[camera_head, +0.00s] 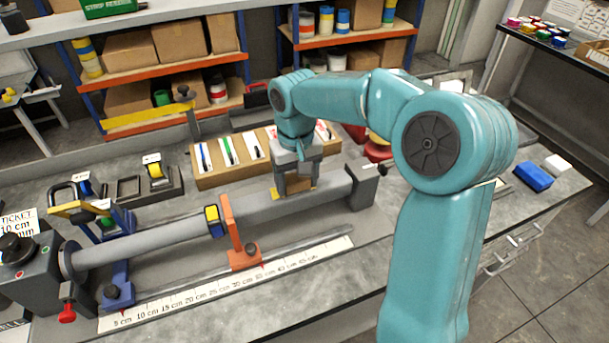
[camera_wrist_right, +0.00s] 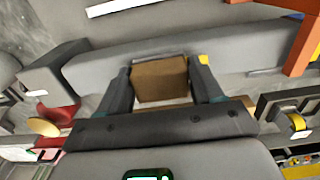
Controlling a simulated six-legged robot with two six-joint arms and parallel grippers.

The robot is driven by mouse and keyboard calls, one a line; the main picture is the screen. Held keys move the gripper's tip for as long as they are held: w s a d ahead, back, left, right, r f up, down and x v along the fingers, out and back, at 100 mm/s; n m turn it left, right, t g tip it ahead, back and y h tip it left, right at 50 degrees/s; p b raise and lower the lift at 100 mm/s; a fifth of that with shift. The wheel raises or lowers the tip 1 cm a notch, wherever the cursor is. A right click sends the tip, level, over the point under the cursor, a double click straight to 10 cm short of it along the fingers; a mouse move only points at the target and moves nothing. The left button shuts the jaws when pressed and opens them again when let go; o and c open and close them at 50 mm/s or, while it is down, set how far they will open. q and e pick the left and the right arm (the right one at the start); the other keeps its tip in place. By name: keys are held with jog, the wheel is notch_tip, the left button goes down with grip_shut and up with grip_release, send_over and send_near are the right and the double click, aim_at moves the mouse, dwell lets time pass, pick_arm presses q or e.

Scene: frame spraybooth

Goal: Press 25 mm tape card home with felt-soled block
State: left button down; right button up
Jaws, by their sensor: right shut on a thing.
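My right gripper (camera_head: 296,186) is over the right part of a long grey tube (camera_head: 185,234). In the wrist view its two fingers (camera_wrist_right: 162,88) are shut on a brown block (camera_wrist_right: 160,80). The block is at the tube's surface; I cannot tell whether its sole touches it, and the sole is hidden. A small yellow piece (camera_wrist_right: 203,60) shows on the tube beside the block; it also shows in the head view (camera_head: 274,192). I cannot tell if it is part of the tape card. My left gripper is not in view.
An orange stop (camera_head: 240,245) and a yellow-black piece (camera_head: 213,221) sit along the tube, left of my gripper. A wooden rack (camera_head: 215,180) with cards is close behind. A scale strip (camera_head: 200,301) runs in front. A blue block (camera_head: 533,176) lies at the right.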

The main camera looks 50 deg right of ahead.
aim_at(279, 197)
jog(key=shift+w+a+f, duration=0.1)
jog(key=shift+w+a, duration=0.2)
jog(key=shift+a, duration=0.3)
jog(key=shift+w+a+r, duration=0.1)
jog(key=shift+w+a, duration=0.25)
jog(key=shift+a, duration=0.3)
jog(key=shift+w+a+f, duration=0.1)
jog(key=shift+w+a, duration=0.2)
jog(key=shift+a, duration=0.3)
jog(key=shift+s+d+r+p, duration=0.1)
jog(key=shift+s+d, duration=0.45)
jog(key=shift+d, duration=0.5)
jog(key=shift+s+d+r+p, duration=0.15)
jog(key=shift+s+d, duration=0.4)
jog(key=shift+d, duration=0.5)
jog(key=shift+s+d+f+p, duration=0.1)
jog(key=shift+s+d, duration=0.45)
jog(key=shift+d, duration=0.5)
jog(key=shift+r, duration=0.1)
notch_tip(279, 197, up, 7)
jog(key=p, duration=0.6)
